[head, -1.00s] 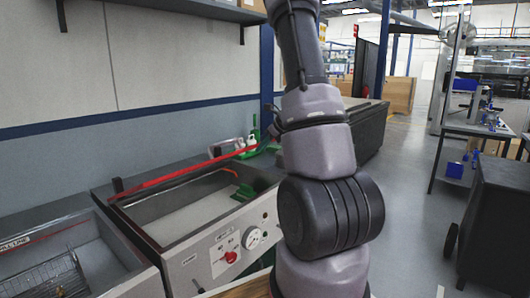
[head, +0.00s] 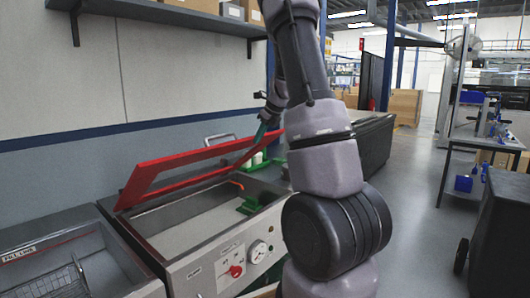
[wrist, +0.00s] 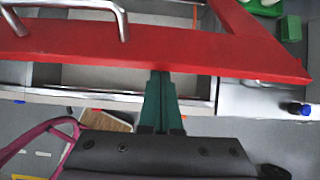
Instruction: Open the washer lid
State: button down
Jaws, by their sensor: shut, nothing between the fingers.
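The washer lid (head: 200,154) is a red frame tilted up above the washer (head: 205,270), a grey metal tank with a dial and a red knob on its front. Its rear side is low and its near edge raised. The lid also spans the wrist view (wrist: 225,55), with a metal handle (wrist: 122,22) on it. My gripper (wrist: 160,80) has green fingers, shut and empty, with the tips at the lid's near edge. I cannot tell whether they touch it. In the head view my gripper (head: 263,130) is at the lid's right end, partly behind my arm.
A grey basin (head: 75,255) with a wire basket stands left of the washer. A shelf with boxes (head: 190,18) hangs on the wall above. Green items (head: 258,160) stand behind the washer's right end. A dark cart (head: 500,235) stands right, with clear floor between.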

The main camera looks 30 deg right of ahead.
jog(key=w+a+r, duration=0.3)
jog(key=w+r, duration=0.4)
jog(key=w, duration=0.2)
jog(key=w+a+r, duration=0.4)
jog(key=w+r, duration=0.4)
jog(key=w, duration=0.1)
jog(key=shift+w+a+g, duration=0.2)
jog(key=shift+a+g, duration=0.05)
jog(key=shift+g, duration=0.05)
